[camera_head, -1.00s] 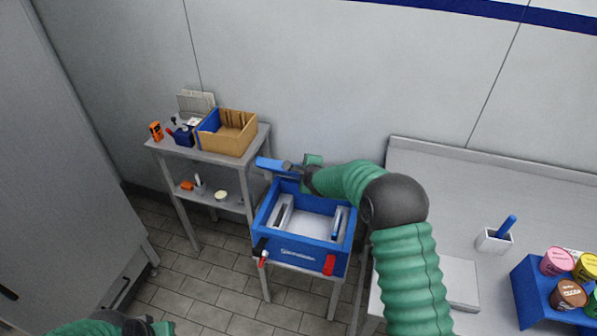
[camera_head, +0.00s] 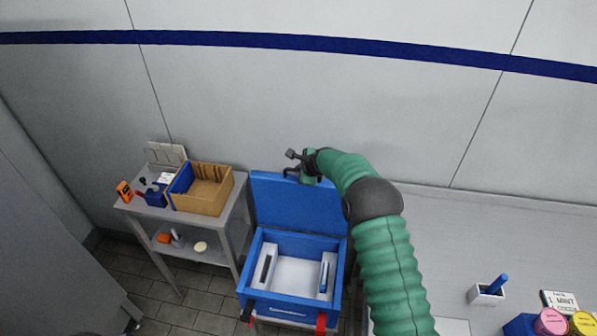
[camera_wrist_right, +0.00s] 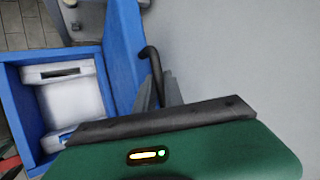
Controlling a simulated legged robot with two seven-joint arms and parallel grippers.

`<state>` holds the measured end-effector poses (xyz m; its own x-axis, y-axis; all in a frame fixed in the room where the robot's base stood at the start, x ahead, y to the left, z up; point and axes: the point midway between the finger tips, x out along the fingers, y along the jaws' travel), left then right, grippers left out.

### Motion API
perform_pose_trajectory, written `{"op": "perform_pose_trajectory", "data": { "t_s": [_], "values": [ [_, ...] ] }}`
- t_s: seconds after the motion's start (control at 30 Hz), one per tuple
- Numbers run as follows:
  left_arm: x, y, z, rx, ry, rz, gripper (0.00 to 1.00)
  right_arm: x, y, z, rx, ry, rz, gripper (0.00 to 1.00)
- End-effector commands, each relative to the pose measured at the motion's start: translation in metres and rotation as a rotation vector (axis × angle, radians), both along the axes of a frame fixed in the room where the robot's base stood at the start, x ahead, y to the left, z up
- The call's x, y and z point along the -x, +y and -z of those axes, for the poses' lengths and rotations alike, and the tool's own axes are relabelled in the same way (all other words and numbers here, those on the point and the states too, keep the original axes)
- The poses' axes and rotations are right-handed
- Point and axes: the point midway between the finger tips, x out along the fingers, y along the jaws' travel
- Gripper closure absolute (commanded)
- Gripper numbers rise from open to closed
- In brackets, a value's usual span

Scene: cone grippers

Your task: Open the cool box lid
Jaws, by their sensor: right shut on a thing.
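The blue cool box (camera_head: 345,275) stands on a low stand, and its white-lined inside shows. Its blue lid (camera_head: 298,205) stands about upright at the back of the box. My right gripper (camera_head: 293,165) is at the lid's top edge, toward its right end, and is shut on the lid. The wrist view shows the lid (camera_wrist_right: 123,45) beside the dark fingers (camera_wrist_right: 160,85), with the open box (camera_wrist_right: 25,110) to the left. The exact contact is partly hidden. My left gripper is not in view.
A shelf table (camera_head: 215,225) at the left holds a cardboard box (camera_head: 205,205) and an orange device (camera_head: 124,191). A grey worktop (camera_head: 460,240) fills the right, with a white pen cup (camera_head: 487,295) on it. The wall is close behind the lid.

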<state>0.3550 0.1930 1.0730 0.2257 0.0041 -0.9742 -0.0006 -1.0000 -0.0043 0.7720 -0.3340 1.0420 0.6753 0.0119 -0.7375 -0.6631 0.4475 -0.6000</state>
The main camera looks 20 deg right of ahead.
Motion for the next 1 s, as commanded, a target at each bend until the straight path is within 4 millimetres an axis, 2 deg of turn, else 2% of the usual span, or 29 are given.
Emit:
{"op": "perform_pose_trajectory", "data": {
  "t_s": [0.03, 0.47, 0.5, 0.53, 0.83, 1.0],
  "values": [
    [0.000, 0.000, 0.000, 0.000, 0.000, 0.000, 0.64, 0.003, -0.002, 0.006, 0.000, 0.011, 0.004, 1.00],
    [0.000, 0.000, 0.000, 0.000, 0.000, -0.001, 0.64, 0.002, -0.003, 0.008, -0.003, 0.012, 0.003, 1.00],
    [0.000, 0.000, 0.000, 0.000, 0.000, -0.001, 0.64, 0.002, -0.003, 0.008, -0.003, 0.012, 0.003, 0.83],
    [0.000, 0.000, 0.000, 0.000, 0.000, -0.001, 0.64, 0.002, -0.003, 0.008, -0.003, 0.012, 0.003, 0.80],
    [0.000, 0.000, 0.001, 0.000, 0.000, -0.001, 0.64, 0.004, -0.003, 0.006, -0.002, 0.013, 0.002, 0.78],
    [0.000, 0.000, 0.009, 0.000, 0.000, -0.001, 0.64, 0.020, -0.004, -0.013, -0.002, 0.008, 0.002, 0.78]
  ]
}}
